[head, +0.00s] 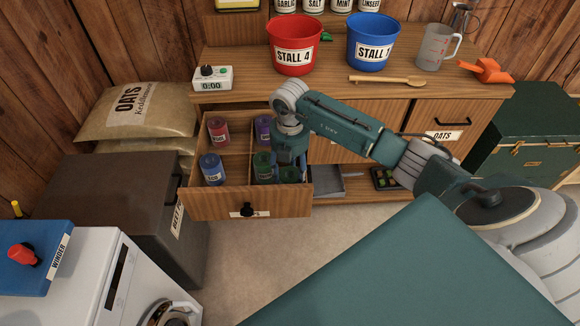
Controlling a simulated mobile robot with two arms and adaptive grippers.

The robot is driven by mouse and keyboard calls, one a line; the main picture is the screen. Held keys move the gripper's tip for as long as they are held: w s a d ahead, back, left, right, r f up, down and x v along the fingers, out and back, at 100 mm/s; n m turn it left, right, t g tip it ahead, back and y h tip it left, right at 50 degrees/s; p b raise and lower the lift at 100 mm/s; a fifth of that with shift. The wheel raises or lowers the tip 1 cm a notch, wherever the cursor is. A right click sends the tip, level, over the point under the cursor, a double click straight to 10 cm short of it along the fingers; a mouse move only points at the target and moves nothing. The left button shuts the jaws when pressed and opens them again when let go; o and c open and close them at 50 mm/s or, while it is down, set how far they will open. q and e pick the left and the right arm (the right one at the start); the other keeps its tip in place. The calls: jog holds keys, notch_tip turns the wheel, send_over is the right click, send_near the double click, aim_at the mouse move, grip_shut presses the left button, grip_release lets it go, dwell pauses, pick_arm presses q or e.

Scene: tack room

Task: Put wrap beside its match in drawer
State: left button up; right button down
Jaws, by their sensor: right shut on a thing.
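The open drawer (200,203) holds rolled wraps in divided compartments. A red wrap (218,131) is at the back left and a blue wrap (212,171) at the front left. A purple wrap (263,128) is at the back right. A green wrap (262,168) stands in the front right compartment. My right gripper (290,170) reaches down into that compartment, shut on a second green wrap (289,176) just right of the first. The gripper partly hides the held wrap; I cannot tell whether it touches the drawer floor. My left gripper is out of view.
On the countertop stand a red bucket (295,57), a blue bucket (371,54), a timer (212,79), a wooden spoon (388,80), a measuring jug (434,48) and an orange scoop (486,71).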

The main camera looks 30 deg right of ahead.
jog(key=shift+f, duration=0.95)
jog(key=shift+f, duration=0.2)
jog(key=c, duration=1.1)
grip_release()
jog(key=shift+r, duration=0.1)
jog(key=shift+r, duration=0.25)
notch_tip(320, 180, up, 12)
jog(key=shift+f+b, duration=0.1)
jog(key=shift+b, duration=0.75)
jog(key=shift+s+f, duration=0.1)
